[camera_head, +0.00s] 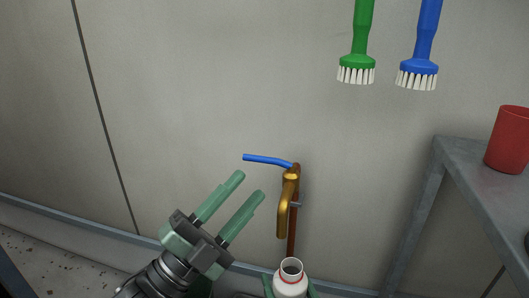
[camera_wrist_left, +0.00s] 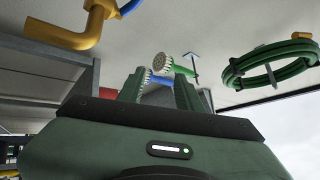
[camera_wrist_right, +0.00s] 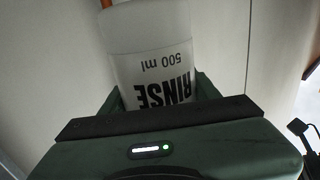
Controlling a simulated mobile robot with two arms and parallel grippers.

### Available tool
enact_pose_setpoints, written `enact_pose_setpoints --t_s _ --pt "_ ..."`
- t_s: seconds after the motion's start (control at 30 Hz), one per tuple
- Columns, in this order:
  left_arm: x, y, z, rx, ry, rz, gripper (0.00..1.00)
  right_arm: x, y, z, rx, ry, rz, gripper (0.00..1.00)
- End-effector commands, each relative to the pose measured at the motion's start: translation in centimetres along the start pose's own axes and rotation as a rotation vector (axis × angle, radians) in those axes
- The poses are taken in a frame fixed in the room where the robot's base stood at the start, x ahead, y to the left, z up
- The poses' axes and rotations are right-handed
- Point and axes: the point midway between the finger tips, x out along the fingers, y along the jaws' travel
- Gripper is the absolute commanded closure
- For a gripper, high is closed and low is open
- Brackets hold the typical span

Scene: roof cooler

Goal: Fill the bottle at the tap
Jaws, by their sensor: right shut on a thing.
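The brass tap (camera_head: 287,200) stands against the wall on a copper pipe, with a blue lever (camera_head: 267,160) pointing left. The tap also shows at the upper left of the left wrist view (camera_wrist_left: 75,33). The white bottle (camera_head: 290,281) is below the tap spout, its open mouth facing up. My right gripper (camera_wrist_right: 155,95) is shut on the bottle, whose body reads "RINSE 500 ml" in the right wrist view (camera_wrist_right: 155,70). My left gripper (camera_head: 245,190) is open and empty, left of the tap and below the lever. No water shows at the spout.
A green brush (camera_head: 357,60) and a blue brush (camera_head: 420,60) hang on the wall above. A grey metal table (camera_head: 470,165) with a red cup (camera_head: 509,140) stands at the right. A coiled green hose (camera_wrist_left: 268,65) hangs in the left wrist view. The wall left of the tap is clear.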

Motion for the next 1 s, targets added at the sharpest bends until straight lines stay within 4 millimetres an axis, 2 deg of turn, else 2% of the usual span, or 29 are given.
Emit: enact_pose_setpoints --t_s 0.1,0.2,0.3,0.43,0.57,1.0 --pt "0.8 0.9 3.7 0.223 -0.092 0.146 0.65 0.0 0.0 0.0 0.0 0.001 0.0 0.8" --pt "0.8 1.0 6.3 0.363 -0.154 0.235 0.65 0.0 0.0 0.0 0.0 0.001 0.0 0.8" --pt "0.7 1.0 8.1 0.453 -0.197 0.295 0.65 0.0 0.0 0.0 0.0 0.001 0.0 0.8" --pt "0.8 0.9 9.2 0.505 -0.222 0.328 0.65 0.0 0.0 0.0 0.0 0.001 0.0 0.8" --pt "2.0 1.2 9.7 0.509 -0.226 0.329 0.65 0.0 0.0 0.0 0.0 0.001 0.0 0.8" --pt "9.7 3.3 12.0 0.506 -0.224 0.329 0.65 0.0 0.0 0.0 0.0 0.001 0.0 0.8"
